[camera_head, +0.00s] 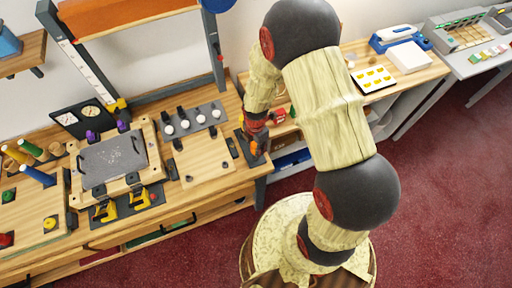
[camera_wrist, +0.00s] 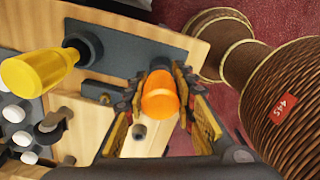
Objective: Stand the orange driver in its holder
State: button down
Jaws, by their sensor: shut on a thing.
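The orange driver (camera_wrist: 160,100) is between the fingers of my gripper (camera_wrist: 160,86) in the wrist view, with its rounded handle end toward the camera. My gripper is shut on this handle. The driver's far end is over a dark collar on the grey holder plate (camera_wrist: 128,44). The shaft is hidden, so I cannot tell whether its tip is inside the collar. In the head view my gripper (camera_head: 256,124) is at the bench's right end, low over the dark holder (camera_head: 243,140), with the orange driver (camera_head: 255,149) below it.
A yellow driver (camera_wrist: 40,72) stands in another collar of the plate, left of my gripper. White knobs (camera_wrist: 15,114) are on a panel further left. A clamped grey plate (camera_head: 108,160) lies on the bench. My base is beside the bench's right end.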

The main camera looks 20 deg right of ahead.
jog(key=c, duration=1.4)
grip_release()
jog(key=o, duration=0.3)
jog(key=shift+o, duration=0.2)
jog(key=shift+r, duration=0.1)
jog(key=shift+r+p, duration=2.1)
jog(key=shift+r, duration=0.85)
